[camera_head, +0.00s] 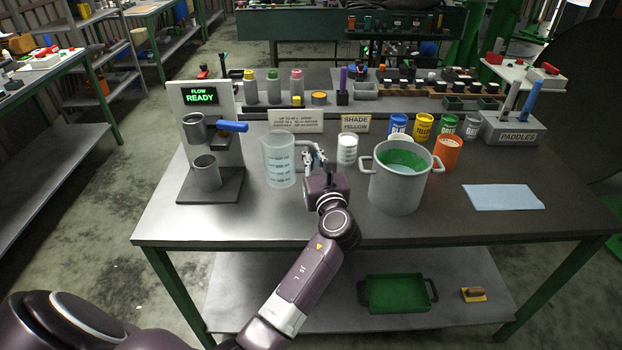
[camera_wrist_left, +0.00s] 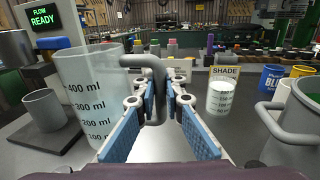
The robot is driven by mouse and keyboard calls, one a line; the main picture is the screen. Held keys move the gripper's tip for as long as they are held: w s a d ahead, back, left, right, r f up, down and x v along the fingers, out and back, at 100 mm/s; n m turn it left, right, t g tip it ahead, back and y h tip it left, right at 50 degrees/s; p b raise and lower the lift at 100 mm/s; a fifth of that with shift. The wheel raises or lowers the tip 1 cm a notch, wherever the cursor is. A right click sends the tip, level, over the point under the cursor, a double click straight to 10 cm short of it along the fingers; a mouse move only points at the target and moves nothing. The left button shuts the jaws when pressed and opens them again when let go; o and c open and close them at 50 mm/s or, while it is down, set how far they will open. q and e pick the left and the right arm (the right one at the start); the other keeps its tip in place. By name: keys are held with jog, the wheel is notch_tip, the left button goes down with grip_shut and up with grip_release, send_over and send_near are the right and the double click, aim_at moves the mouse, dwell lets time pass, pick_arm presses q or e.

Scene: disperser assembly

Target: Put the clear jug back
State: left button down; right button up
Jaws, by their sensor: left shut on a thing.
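The clear jug (camera_head: 279,165) is upright at the table's left middle, with volume marks on its wall. It also shows at the left of the left wrist view (camera_wrist_left: 88,95). I cannot tell whether its base touches the table. My left gripper (camera_head: 316,158) is at the jug's right side, shut on its grey handle (camera_wrist_left: 157,88), which lies between the blue finger pads. My right gripper is not in view.
Left of the jug stands the flow station (camera_head: 207,95) with a small grey cup (camera_head: 206,173). A white-filled beaker (camera_head: 347,149) and a large grey pot (camera_head: 396,190) with green inside stand to the right. The table's front strip is mostly clear.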

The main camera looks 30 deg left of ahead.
pick_arm(q)
notch_tip(320, 180, down, 3)
notch_tip(320, 180, down, 4)
jog(key=shift+f+b, duration=0.15)
jog(key=shift+b, duration=0.35)
jog(key=c, duration=2.5)
grip_release()
jog(key=shift+f, duration=0.1)
jog(key=o, duration=0.5)
